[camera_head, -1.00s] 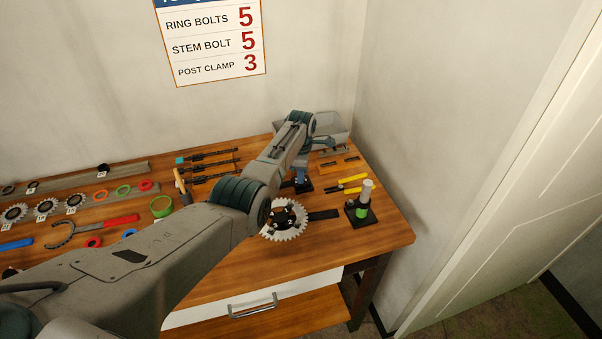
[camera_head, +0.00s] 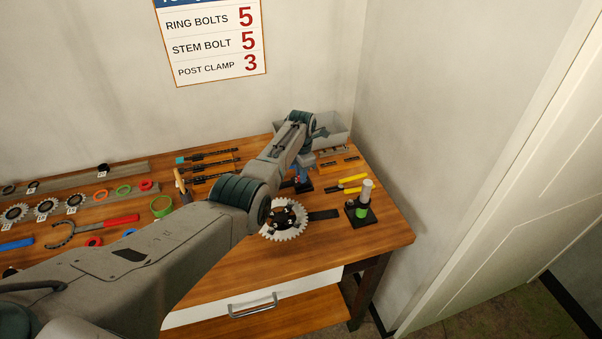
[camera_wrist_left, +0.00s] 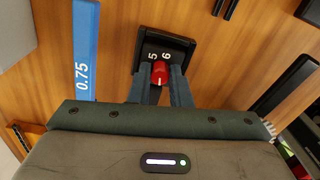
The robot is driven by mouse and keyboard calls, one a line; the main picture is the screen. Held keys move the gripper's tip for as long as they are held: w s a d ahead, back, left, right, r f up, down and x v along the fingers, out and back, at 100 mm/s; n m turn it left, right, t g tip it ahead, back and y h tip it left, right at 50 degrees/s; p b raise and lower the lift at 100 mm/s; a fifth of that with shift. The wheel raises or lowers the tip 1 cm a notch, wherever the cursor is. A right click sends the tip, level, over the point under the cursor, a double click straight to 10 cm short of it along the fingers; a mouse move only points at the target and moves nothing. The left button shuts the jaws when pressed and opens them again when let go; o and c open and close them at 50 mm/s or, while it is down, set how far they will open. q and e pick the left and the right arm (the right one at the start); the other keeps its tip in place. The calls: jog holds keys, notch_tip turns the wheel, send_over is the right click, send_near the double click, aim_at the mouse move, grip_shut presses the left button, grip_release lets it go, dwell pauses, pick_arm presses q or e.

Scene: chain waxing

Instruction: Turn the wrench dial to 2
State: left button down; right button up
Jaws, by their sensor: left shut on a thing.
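The wrench dial is a small red knob (camera_wrist_left: 160,72) with a pale mark, on a black base (camera_wrist_left: 165,45). The digits 5 and 6 show on the base beyond the knob; the other digits, including 2, are hidden or out of sight. My left gripper (camera_wrist_left: 160,82) is shut on the red knob, one finger on each side. In the head view the left gripper (camera_head: 302,176) is over the black base at the back right of the bench, and the wrist largely hides the knob.
A blue bar marked 0.75 (camera_wrist_left: 86,50) lies left of the dial in the wrist view. A toothed chainring (camera_head: 285,220), a post with a green band (camera_head: 362,205) and yellow-handled pliers (camera_head: 354,184) are close by. A grey bin (camera_head: 335,128) stands behind.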

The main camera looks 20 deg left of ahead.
dwell(0.3)
pick_arm(q)
jog(key=c, duration=1.6)
grip_release()
jog(key=shift+r, duration=0.15)
notch_tip(320, 180, up, 11)
jog(key=b, duration=0.2)
jog(key=shift+b, duration=0.3)
